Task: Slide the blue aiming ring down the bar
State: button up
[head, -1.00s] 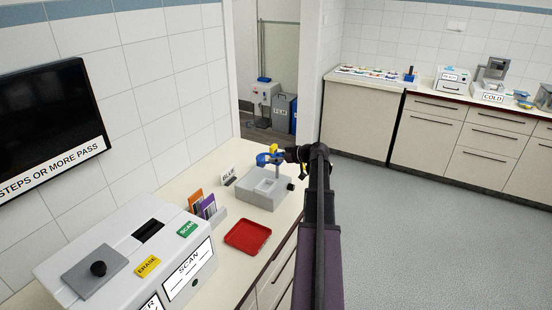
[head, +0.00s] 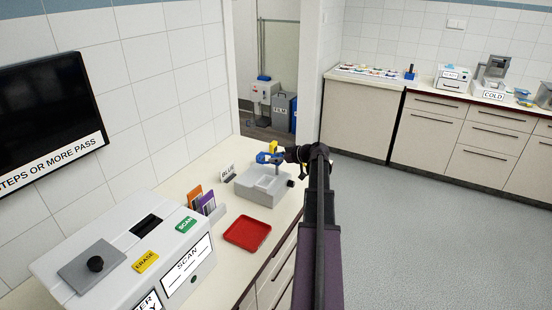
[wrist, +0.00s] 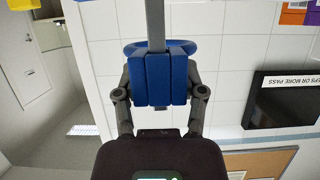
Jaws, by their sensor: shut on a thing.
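The blue aiming ring (head: 264,157) is around the upright grey bar of the grey scanner-like stand (head: 257,196) on the counter. In the wrist view the ring (wrist: 125,47) encircles the bar (wrist: 155,18), and a blue block-like grip part (wrist: 158,80) stands in front of it. My gripper (head: 283,155) is shut on the ring's grip part from the right side in the head view. It also shows in the wrist view (wrist: 160,92), with fingers on both sides of the blue part. A yellow part (head: 274,146) sits at the top of the bar. The ring is above the stand's base.
A red tray (head: 247,233), a "BLUE" sign (head: 228,172) and a holder with orange and purple cards (head: 205,203) are near the stand. A large white scan box (head: 135,255) fills the front left. The floor at right is clear.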

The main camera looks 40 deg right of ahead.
aim_at(276, 174)
jog(key=shift+f+b, duration=2.7)
jog(key=shift+f, duration=0.05)
dwell(0.3)
jog(key=o, duration=1.2)
jog(key=shift+r, duration=0.2)
notch_tip(276, 174, up, 13)
jog(key=p, duration=1.3)
jog(key=shift+f, duration=0.15)
dwell(0.4)
